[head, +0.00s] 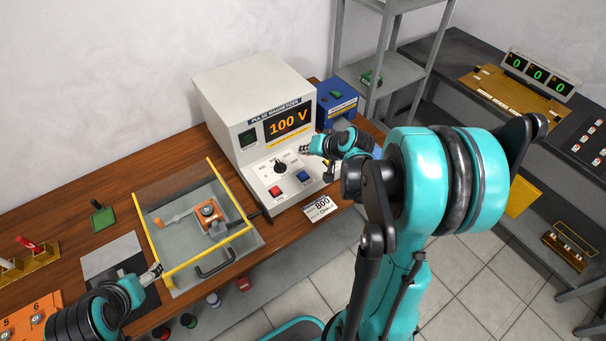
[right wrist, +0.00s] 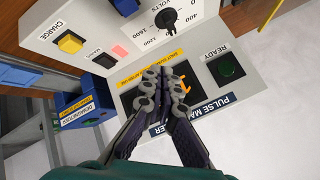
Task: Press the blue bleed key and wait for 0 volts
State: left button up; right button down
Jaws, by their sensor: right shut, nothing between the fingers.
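The pulse magnetizer (head: 222,97) is a cream cabinet on the wooden bench, and its orange display (head: 289,122) reads 100 V. The blue key (head: 303,176) is on its lower front panel, right of a red key (head: 275,191). The blue key shows partly at the top edge of the right wrist view (right wrist: 126,5). My right gripper (head: 304,149) is shut and empty in front of the panel, above the blue key and apart from it. In the right wrist view its fingers (right wrist: 165,76) cover much of the display. My left gripper (head: 155,272) is by the clear-lidded tray; its fingers are too small to judge.
The yellow-framed tray (head: 209,157) holds an orange fixture (head: 208,212). A card marked 800 (head: 320,208) lies before the magnetizer. A dial (head: 280,168) and a yellow charge key (right wrist: 70,43) share the panel. A blue box (head: 337,103) stands close to its right.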

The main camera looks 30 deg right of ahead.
aim_at(305, 175)
jog(key=shift+f+b, duration=3.4)
jog(key=shift+f, duration=0.8)
jog(key=shift+f+b, duration=0.45)
jog(key=shift+f+b, duration=0.5)
jog(key=shift+r, duration=0.1)
jog(key=shift+r+p, duration=0.8)
jog(key=shift+r, duration=0.1)
notch_tip(305, 175, up, 5)
jog(key=p, duration=0.4)
